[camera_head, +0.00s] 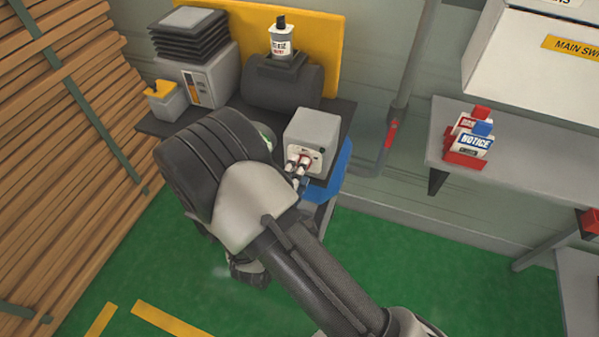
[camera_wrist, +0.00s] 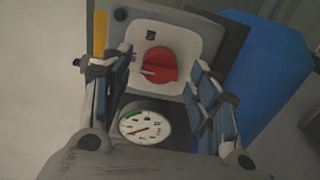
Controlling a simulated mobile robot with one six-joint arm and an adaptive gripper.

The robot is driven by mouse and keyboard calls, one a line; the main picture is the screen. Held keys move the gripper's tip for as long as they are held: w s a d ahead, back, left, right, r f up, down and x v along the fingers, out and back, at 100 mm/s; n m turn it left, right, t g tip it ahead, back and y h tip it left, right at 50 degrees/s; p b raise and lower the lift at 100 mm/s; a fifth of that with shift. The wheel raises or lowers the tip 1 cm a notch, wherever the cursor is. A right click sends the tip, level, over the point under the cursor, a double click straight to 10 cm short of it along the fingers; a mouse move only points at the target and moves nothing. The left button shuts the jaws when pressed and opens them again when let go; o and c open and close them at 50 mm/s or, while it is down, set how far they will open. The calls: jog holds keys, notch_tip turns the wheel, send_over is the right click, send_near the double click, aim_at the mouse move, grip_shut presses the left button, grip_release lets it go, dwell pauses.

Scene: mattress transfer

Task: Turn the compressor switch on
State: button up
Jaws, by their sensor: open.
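A red rotary switch (camera_wrist: 161,66) sits on a white plate (camera_wrist: 190,40) in the wrist view. A white mark on it points left, and small dark lettering shows above it. My gripper (camera_wrist: 163,60) is open, with one finger on each side of the switch; whether either finger touches it I cannot tell. A round gauge (camera_wrist: 147,122) with a red needle lies below the switch, near the gripper's palm. A dark compressor tank (camera_head: 283,84) stands behind my wrist.
A grey box (camera_head: 315,128) with red and white fittings stands right of my wrist on the dark bench (camera_head: 345,110). A blue object (camera_head: 340,168) is under the bench edge. Stacked planks (camera_head: 60,130) fill the left. Green floor (camera_head: 440,270) is clear to the right.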

jog(key=shift+x, duration=0.8)
jog(key=shift+c, duration=0.2)
jog(key=c, duration=1)
jog(key=shift+m, duration=0.4)
jog(key=m, duration=1.1)
